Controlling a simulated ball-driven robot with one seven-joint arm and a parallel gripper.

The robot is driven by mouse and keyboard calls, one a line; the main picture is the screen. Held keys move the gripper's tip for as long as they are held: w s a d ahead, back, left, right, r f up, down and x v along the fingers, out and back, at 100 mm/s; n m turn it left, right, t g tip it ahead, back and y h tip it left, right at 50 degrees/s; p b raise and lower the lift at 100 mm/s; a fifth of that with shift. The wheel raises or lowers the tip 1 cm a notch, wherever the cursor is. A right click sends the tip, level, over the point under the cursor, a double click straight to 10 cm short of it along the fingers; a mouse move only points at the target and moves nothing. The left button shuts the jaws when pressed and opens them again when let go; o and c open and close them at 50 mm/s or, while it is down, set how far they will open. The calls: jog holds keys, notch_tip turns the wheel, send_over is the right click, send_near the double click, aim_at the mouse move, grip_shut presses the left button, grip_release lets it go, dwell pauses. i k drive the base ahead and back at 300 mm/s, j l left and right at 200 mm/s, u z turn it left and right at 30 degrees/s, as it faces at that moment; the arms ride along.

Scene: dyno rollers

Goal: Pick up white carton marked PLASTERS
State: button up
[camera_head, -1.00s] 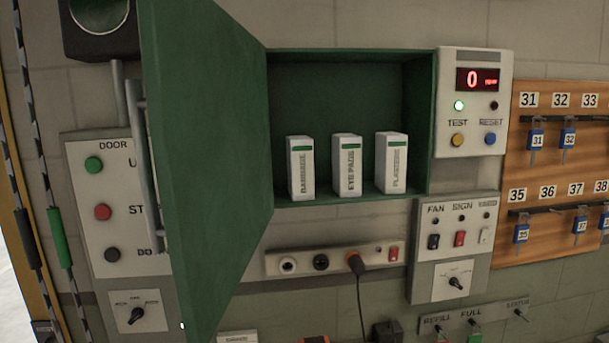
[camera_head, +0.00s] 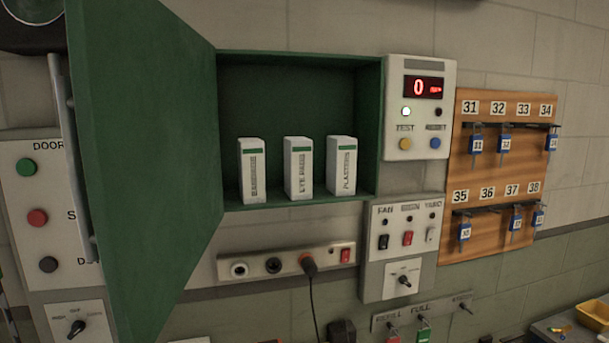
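The white carton marked PLASTERS (camera_head: 342,166) stands upright inside the open green wall cabinet (camera_head: 300,204), the rightmost of three cartons, near the cabinet's right wall. It has a green band near its top and dark lettering running up its front. The carton marked EYE PADS (camera_head: 298,168) stands to its left with a small gap. The carton marked BANDAGE (camera_head: 252,171) stands at the left. My gripper is not in view.
The green cabinet door (camera_head: 135,150) swings out toward me on the left. A display panel (camera_head: 420,108) and a switch box (camera_head: 401,248) are right of the cabinet. A power strip (camera_head: 285,264) with a plugged cord is below. A wooden key board (camera_head: 497,165) hangs farther right.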

aim_at(341, 150)
jog(key=i+l, duration=0.15)
jog(key=i, duration=0.85)
jog(key=i+l+z, duration=0.1)
jog(key=i, duration=0.85)
